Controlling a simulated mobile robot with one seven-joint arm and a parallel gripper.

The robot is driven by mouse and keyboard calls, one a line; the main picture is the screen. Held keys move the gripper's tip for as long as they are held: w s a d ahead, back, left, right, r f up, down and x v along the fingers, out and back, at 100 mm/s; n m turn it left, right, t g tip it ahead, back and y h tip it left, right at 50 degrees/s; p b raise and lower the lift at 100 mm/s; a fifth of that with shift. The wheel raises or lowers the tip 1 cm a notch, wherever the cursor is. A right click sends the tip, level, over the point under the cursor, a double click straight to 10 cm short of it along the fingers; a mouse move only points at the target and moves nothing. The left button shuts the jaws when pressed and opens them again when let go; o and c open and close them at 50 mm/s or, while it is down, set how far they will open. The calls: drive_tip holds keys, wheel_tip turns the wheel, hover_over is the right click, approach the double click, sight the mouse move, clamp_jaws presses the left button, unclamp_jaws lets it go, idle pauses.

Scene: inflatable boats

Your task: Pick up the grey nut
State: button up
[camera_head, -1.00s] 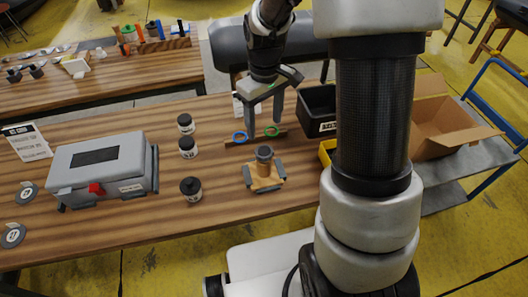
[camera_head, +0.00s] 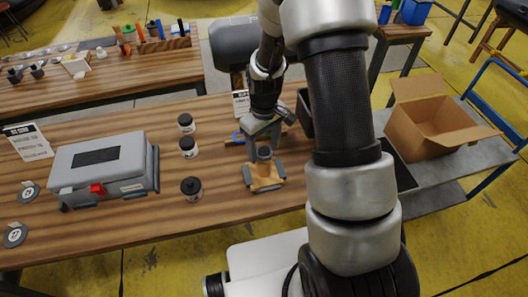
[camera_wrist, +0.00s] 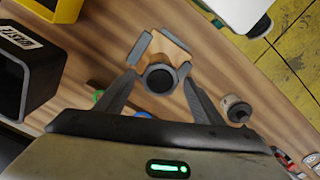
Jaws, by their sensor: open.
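A dark grey round piece, which looks like the grey nut (camera_head: 264,153), stands upright on a small wooden fixture (camera_head: 265,183) with grey corner brackets, near the front of the table. In the wrist view the grey nut (camera_wrist: 160,79) appears as a round dark top with a lighter rim. My gripper (camera_head: 263,143) is just above and behind it, pointing down. In the wrist view my gripper (camera_wrist: 159,80) is open, with one finger on either side of the nut. Whether the fingers touch it cannot be told.
Black-lidded jars (camera_head: 191,188) stand left of the fixture; one jar (camera_wrist: 236,108) also shows in the wrist view. A grey case (camera_head: 100,168) is further left. A blue ring (camera_head: 238,138) lies behind the fixture. A black bin (camera_wrist: 22,75) and yellow bin (camera_wrist: 58,8) are close by.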

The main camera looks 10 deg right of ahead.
drive_tip(key=c, duration=1.1)
